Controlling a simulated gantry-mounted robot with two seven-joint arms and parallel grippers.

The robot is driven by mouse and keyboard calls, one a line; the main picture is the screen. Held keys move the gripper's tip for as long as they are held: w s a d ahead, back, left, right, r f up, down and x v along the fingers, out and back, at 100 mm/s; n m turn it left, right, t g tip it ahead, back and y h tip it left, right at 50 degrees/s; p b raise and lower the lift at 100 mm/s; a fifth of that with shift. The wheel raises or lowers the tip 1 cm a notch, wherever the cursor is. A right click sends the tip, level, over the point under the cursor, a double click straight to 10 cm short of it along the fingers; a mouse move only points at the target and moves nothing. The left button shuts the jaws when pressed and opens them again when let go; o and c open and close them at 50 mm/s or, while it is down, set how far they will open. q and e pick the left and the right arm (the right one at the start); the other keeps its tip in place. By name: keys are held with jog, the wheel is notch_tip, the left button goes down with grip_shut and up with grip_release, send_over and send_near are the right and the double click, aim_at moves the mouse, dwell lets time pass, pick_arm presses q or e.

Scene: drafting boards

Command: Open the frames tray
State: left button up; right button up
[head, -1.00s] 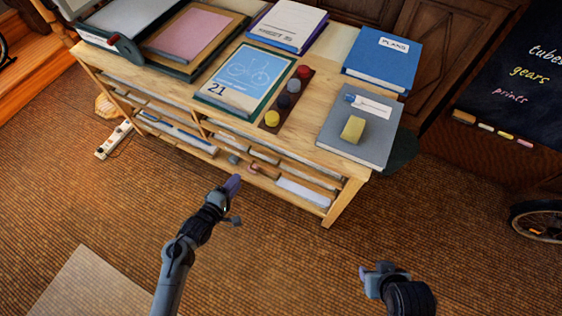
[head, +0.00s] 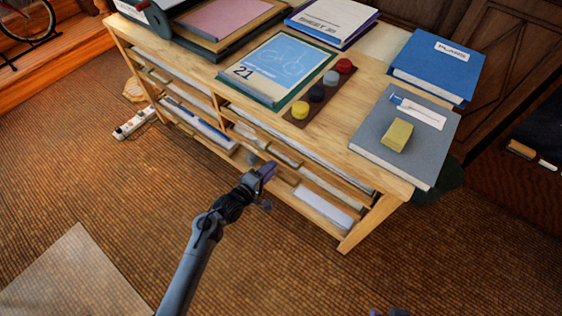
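The wooden drafting bench (head: 335,143) has open-fronted bays with several shallow trays under its top. One tray front (head: 290,152) runs along the upper right bay, and a lower tray (head: 324,208) holds a white item. I cannot read any label, so I cannot tell which is the frames tray. No tray is visibly pulled out. My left gripper (head: 265,171) is in front of the right bay, overlapping the trays in the picture. My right gripper (head: 390,312) barely shows at the bottom edge.
On the bench top lie a blue calendar board (head: 276,68), a paint strip (head: 317,92), a grey folder with a yellow block (head: 397,134) and a blue plans binder (head: 436,65). A power strip (head: 134,123) lies on the carpet at left. Carpet before the bench is mostly clear.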

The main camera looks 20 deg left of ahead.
aim_at(281, 159)
pick_arm(q)
jog(key=b+x, duration=0.2)
jog(key=x, duration=0.5)
jog(key=shift+d+b, duration=0.1)
jog(key=shift+b, duration=0.3)
jog(key=shift+c, duration=0.5)
grip_shut()
